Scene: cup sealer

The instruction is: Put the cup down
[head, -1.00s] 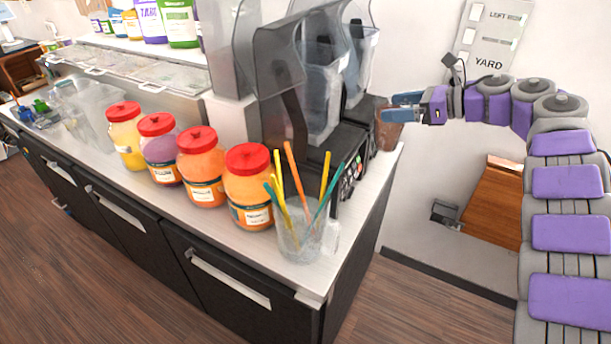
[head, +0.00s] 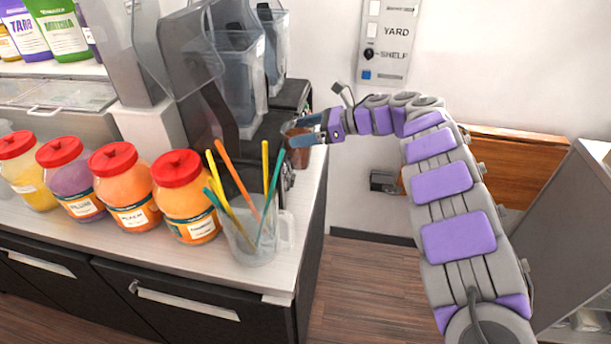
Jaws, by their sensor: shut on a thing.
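A brown cup (head: 298,151) shows at the far right end of the counter, beside the blenders. My gripper (head: 306,130) reaches in from the right and is shut on the cup, with its blue fingers across the cup's upper part. The fingers hide some of the cup. I cannot tell whether the cup's base touches the counter (head: 312,195) or hangs just above it.
A glass jug (head: 252,235) with several coloured straws stands at the counter's front corner. Red-lidded jars (head: 187,200) line the counter to its left. Blenders (head: 236,80) stand behind. A grey cabinet (head: 575,225) is at right. Bare counter lies along the right edge.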

